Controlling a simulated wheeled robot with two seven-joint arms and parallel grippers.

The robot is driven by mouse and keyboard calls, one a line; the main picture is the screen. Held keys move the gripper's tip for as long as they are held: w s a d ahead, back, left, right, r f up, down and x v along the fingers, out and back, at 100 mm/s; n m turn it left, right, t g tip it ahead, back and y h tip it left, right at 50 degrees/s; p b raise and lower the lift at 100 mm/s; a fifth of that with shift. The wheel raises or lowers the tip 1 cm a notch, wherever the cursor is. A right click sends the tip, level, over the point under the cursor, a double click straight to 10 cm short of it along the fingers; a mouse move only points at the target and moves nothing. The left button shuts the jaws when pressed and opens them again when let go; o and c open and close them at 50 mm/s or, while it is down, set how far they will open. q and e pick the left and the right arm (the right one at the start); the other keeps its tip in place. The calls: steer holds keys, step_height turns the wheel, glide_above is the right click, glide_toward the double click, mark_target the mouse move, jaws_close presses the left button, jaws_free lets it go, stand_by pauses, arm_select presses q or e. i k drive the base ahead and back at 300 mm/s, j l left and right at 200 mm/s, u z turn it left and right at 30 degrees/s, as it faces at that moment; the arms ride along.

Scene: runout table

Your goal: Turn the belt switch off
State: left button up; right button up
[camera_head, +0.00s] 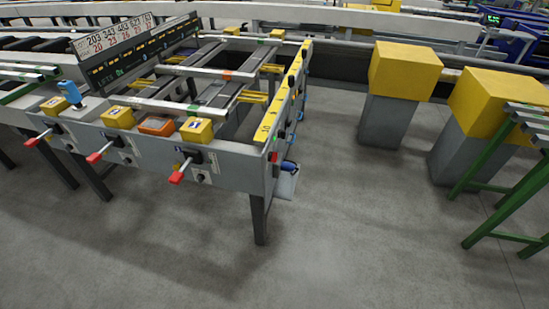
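The runout table (232,160) stands at the left. Its front has several levers with red grips: a left one (33,141), a middle one (96,156) and a right one (177,176). Each lever sticks out toward me from a dark mount. On the top edge are yellow boxes, one at the left (55,105), one in the middle (118,117) and one at the right (196,130). An orange box (156,125) sits between the last two. I cannot tell which part is the belt switch or its position. Neither gripper is in view.
A blue upright device (70,92) stands at the table's left. A sign with numbers (140,50) rises behind. Two yellow-topped grey posts (393,120) (470,150) and a green-legged stand (505,200) are at the right. The grey floor (330,240) in front is clear.

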mark_target(273, 156)
steer(key=i+l+u, duration=0.65)
steer(key=l, duration=0.2)
steer(key=i+l+u, duration=0.2)
steer(key=l, duration=0.15)
steer(key=i+l+u, duration=0.2)
steer(key=l, duration=0.2)
steer(key=i+l+u, duration=0.2)
steer(key=l, duration=0.2)
steer(key=l+u, duration=0.2)
steer(key=l, duration=0.2)
steer(key=i+l+u, duration=0.1)
steer(key=l+u, duration=0.15)
steer(key=l, duration=0.2)
